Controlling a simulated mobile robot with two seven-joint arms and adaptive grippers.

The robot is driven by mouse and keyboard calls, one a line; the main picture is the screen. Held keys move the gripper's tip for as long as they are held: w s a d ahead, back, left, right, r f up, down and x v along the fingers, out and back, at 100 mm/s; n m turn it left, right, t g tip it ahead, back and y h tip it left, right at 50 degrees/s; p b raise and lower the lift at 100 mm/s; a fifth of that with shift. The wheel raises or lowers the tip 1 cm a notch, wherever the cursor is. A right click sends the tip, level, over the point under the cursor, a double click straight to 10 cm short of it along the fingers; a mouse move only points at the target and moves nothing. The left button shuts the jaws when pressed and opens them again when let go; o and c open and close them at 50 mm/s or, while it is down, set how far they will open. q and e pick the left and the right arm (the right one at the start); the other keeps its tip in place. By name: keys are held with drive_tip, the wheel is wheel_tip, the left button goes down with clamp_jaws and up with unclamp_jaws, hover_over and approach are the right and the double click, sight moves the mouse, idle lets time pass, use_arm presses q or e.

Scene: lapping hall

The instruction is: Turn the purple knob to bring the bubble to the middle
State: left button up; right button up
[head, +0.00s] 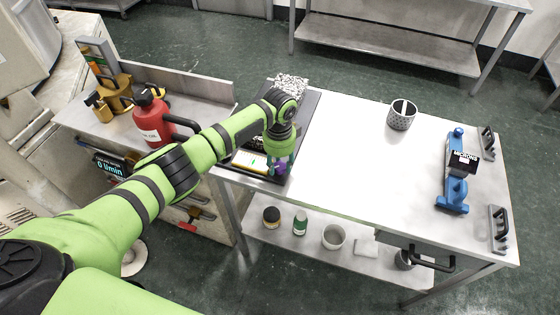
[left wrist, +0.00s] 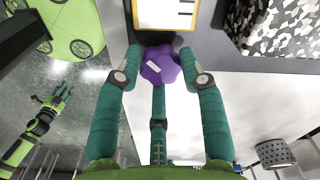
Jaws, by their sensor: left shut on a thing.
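The purple knob (left wrist: 160,68) sits at the edge of a dark base, between the fingers of my left gripper (left wrist: 158,72). The fingers are shut on the knob from both sides, with a third finger below it. In the head view my left gripper (head: 279,166) reaches down at the table's left end and hides most of the knob. The level's pale, yellow-edged face (head: 250,161) lies just left of it, with a small green spot; the bubble's exact place cannot be told. My right gripper (left wrist: 52,100) shows small in the left wrist view, its jaws unclear.
A speckled block (head: 291,83) stands behind the gripper. A grey cup (head: 401,115) and a blue instrument (head: 453,175) stand farther right on the metal table (head: 350,160). A red canister (head: 152,118) is left, near my arm. The table's middle is clear.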

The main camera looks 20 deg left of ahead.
sight(277, 165)
use_arm(q)
drive_tip(key=shift+s+a+f+m, duration=0.1)
drive_tip(key=shift+a+f+m, duration=0.05)
drive_tip(key=shift+m, duration=0.95)
drive_tip(key=shift+s+a+f+m, duration=0.1)
drive_tip(key=shift+a+m, duration=0.05)
drive_tip(key=shift+m, duration=0.95)
drive_tip(key=o, duration=1.1)
drive_tip(key=shift+w+a, duration=0.1)
drive_tip(key=shift+w, duration=0.05)
drive_tip(key=shift+o, duration=0.2)
drive_tip(key=shift+r, duration=0.1)
drive_tip(key=shift+r, duration=0.2)
wheel_tip(277, 165, up, 12)
drive_tip(key=shift+f, duration=0.2)
